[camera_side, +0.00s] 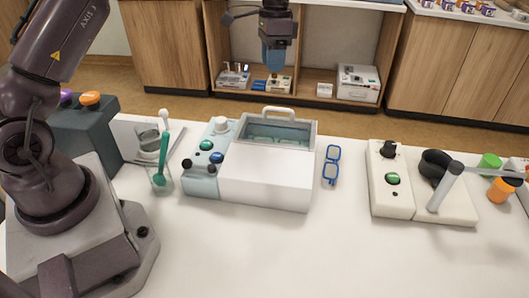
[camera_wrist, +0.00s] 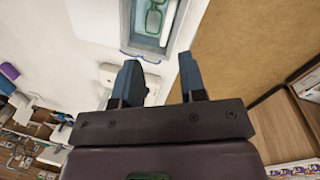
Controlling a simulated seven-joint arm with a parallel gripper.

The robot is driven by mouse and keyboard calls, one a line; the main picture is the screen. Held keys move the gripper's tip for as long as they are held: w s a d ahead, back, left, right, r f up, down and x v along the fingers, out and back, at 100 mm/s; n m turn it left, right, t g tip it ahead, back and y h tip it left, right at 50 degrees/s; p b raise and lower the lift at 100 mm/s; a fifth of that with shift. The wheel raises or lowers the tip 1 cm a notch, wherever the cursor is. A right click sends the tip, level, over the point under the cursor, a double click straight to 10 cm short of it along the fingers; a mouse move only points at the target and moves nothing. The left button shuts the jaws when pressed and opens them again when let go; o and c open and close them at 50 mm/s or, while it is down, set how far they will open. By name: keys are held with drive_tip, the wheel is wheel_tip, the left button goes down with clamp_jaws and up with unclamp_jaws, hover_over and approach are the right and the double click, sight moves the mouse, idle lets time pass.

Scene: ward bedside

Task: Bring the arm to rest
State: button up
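My gripper (camera_side: 274,68) hangs at the top middle of the side view, fingers pointing down, beyond and above the back of the white table (camera_side: 260,250). In the wrist view its two blue fingers (camera_wrist: 160,80) stand apart with nothing held between them. The side view does not show the gap between them clearly. My gripper touches nothing that I can see.
A white machine (camera_side: 265,185) with a handled, clear-topped basin stands mid-table. Blue glasses (camera_side: 331,165) lie to its right, a glass beaker (camera_side: 160,178) to its left. Two white devices (camera_side: 392,205) (camera_side: 456,211) and an orange container (camera_side: 501,190) stand right. The front table is clear.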

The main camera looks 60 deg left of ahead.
drive_tip(key=s+d+r+n+t, duration=0.1)
drive_tip(key=s+r, duration=0.3)
drive_tip(key=s, duration=0.5)
drive_tip(key=s+d+r+n+t, duration=0.2)
drive_tip(key=s+d+r+t, duration=0.1)
drive_tip(key=s, duration=0.7)
drive_tip(key=s+d+r+n+t+y, duration=0.1)
drive_tip(key=s+d+r+t, duration=0.2)
drive_tip(key=s, duration=0.6)
wheel_tip(320, 180, up, 2)
drive_tip(key=shift+s+d+n, duration=0.3)
drive_tip(key=shift+d, duration=0.3)
